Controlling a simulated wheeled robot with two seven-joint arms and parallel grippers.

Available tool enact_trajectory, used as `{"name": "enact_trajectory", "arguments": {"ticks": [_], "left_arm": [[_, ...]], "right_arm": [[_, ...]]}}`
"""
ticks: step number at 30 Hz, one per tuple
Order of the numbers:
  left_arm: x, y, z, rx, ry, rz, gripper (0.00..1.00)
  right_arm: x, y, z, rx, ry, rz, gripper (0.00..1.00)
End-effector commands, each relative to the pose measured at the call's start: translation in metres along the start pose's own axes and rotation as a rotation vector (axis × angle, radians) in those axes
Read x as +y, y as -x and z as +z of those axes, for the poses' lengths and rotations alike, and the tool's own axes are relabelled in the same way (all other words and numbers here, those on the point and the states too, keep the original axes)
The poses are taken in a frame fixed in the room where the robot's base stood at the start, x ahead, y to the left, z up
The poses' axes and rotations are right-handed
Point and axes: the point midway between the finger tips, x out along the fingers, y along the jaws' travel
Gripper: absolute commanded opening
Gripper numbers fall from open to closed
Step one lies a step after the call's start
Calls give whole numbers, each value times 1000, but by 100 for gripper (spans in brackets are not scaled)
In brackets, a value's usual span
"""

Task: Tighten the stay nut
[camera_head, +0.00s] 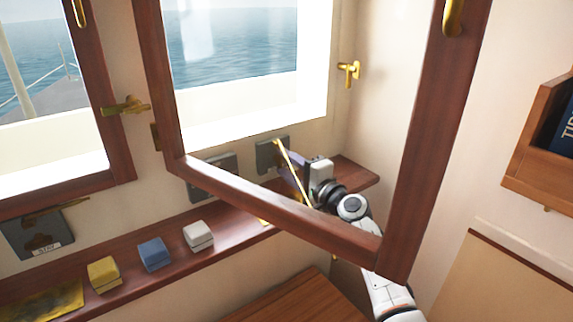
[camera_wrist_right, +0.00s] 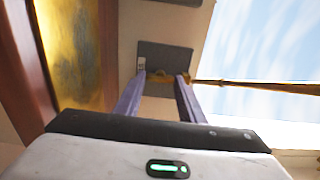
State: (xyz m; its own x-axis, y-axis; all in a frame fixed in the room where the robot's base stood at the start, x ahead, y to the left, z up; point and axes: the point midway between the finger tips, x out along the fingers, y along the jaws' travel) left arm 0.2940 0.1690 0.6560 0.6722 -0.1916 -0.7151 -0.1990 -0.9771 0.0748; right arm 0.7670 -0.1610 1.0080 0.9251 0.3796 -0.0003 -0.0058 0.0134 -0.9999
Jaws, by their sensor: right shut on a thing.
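The brass window stay (camera_head: 293,165) is a thin rod slanting down behind the glass of the open wooden window frame. In the right wrist view the brass stay rod (camera_wrist_right: 255,86) runs to the right from my fingertips. My right gripper (camera_head: 283,172) reaches in behind the pane, beside the rod. In the right wrist view its two purple fingers (camera_wrist_right: 162,77) are closed on a small brass part, the stay nut (camera_wrist_right: 168,75), in front of a dark plate (camera_wrist_right: 165,57). The fingers partly hide the nut. My left gripper is not in view.
The open window frame (camera_head: 275,207) crosses in front of my right arm. A wooden ledge (camera_head: 125,257) holds yellow (camera_head: 104,275), blue (camera_head: 154,254) and white (camera_head: 198,236) blocks. A wooden book rack (camera_head: 535,150) hangs on the right wall.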

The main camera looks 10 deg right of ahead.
Motion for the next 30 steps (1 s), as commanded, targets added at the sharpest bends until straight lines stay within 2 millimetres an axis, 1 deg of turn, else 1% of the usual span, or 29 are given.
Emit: {"name": "enact_trajectory", "arguments": {"ticks": [6,7,10,19,22,26,30], "left_arm": [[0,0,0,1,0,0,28],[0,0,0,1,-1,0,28],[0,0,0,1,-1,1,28],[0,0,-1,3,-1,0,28],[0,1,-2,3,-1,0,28],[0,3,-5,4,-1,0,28],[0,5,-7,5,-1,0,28]], "right_arm": [[2,0,0,-1,-5,2,14],[2,0,0,-1,-5,2,38],[1,0,0,-1,-4,1,54],[0,0,0,0,-1,0,55],[1,5,0,0,0,1,55],[1,20,0,2,0,1,55],[1,45,-1,2,0,1,55]]}}
